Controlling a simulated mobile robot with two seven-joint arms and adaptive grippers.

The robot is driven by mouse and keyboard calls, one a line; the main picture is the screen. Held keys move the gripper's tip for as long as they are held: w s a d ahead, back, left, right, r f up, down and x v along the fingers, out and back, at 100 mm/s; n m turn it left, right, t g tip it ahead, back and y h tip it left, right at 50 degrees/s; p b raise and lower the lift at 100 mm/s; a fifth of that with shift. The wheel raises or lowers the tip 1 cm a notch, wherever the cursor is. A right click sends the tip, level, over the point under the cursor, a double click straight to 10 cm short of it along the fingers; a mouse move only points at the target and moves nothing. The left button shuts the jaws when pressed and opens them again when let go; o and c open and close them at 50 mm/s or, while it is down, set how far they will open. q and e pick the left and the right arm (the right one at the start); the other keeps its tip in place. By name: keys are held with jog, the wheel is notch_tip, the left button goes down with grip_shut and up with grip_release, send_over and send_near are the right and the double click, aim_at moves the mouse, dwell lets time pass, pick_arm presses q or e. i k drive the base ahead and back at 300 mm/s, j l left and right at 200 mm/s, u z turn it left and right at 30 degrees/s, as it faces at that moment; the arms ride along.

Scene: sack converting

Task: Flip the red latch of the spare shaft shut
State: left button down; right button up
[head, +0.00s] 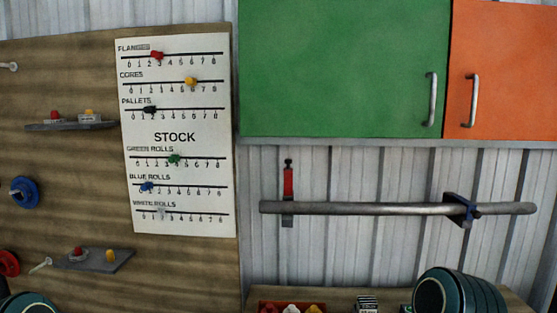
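The spare shaft (360,209) is a long grey bar lying level across the corrugated wall, below the green and orange cabinets. The red latch (288,183) stands upright near the shaft's left end, above the bar, with a small black knob at its top. A grey bracket piece shows just below the bar under the latch. A dark blue bracket (458,199) holds the bar near its right end.
A green cabinet (340,65) and an orange cabinet (510,70) hang above. A white stock board (175,137) with sliders is on the wooden panel at left, beside small shelves. A bench (350,294) below holds a red bin. The wall around the latch is clear.

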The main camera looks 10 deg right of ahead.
aim_at(288, 165)
jog(key=j+z, duration=0.3)
jog(key=j, duration=0.65)
jog(key=j+z, duration=0.3)
jog(key=j, duration=0.65)
jog(key=i+j+z, duration=0.2)
jog(key=j, duration=0.25)
jog(key=j+z, duration=0.2)
jog(key=j, duration=0.2)
jog(key=i+j+z, duration=0.1)
jog(key=j, duration=0.2)
jog(key=i+j+z, duration=0.15)
jog(key=j, duration=0.15)
jog(key=i+j+z, duration=0.1)
jog(key=j, duration=0.2)
jog(key=i+j, duration=0.25)
jog(key=i+j+z, duration=0.1)
jog(key=j, duration=0.3)
jog(key=i+l, duration=0.05)
jog(key=i, duration=0.05)
